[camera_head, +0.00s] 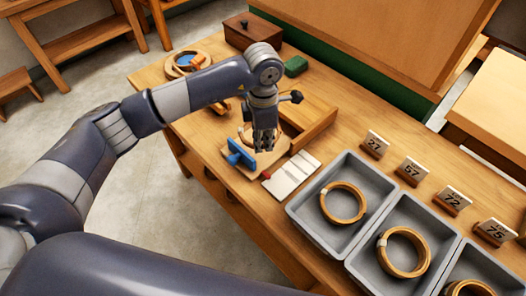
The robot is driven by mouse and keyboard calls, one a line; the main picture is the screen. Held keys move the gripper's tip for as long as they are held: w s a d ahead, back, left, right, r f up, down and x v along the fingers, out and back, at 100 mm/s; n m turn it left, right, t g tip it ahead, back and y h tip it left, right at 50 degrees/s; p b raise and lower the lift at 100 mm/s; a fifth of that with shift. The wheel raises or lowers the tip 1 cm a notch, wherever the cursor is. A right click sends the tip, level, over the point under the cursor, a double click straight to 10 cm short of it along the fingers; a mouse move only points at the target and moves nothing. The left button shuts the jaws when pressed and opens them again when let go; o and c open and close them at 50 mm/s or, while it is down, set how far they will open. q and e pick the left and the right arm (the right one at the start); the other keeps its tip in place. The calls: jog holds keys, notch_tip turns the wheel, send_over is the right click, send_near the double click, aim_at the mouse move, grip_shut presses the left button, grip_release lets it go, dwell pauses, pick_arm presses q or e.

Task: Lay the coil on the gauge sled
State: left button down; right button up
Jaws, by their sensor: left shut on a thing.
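My left gripper (264,142) points down over the wooden gauge sled (243,170) on the bench. It is shut on a tan coil (286,129), which is mostly hidden behind the fingers; only part of its curve shows. I cannot tell whether the coil touches the sled. A blue block (240,154) stands on the sled's left side, just left of the fingers. My right gripper is not in view.
Grey trays (305,213) at right hold more coils (343,203). Number cards (375,143) stand behind them. A white card (292,176) lies near the sled. A wooden box (251,31), a green block (296,66) and a round item with blue (187,61) sit farther back.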

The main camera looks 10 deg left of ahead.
aim_at(263, 159)
pick_arm(q)
notch_tip(263, 159, down, 5)
jog(key=shift+r+b, duration=0.1)
jog(key=shift+b, duration=1.15)
jog(key=shift+f, duration=0.3)
jog(key=c, duration=1.7)
grip_release()
jog(key=shift+o, duration=0.2)
jog(key=shift+r, duration=0.1)
jog(key=shift+r+p, duration=0.3)
jog(key=shift+r, duration=0.2)
notch_tip(263, 159, up, 11)
jog(key=p, duration=0.5)
jog(key=shift+r+p, duration=0.2)
jog(key=shift+p, duration=0.15)
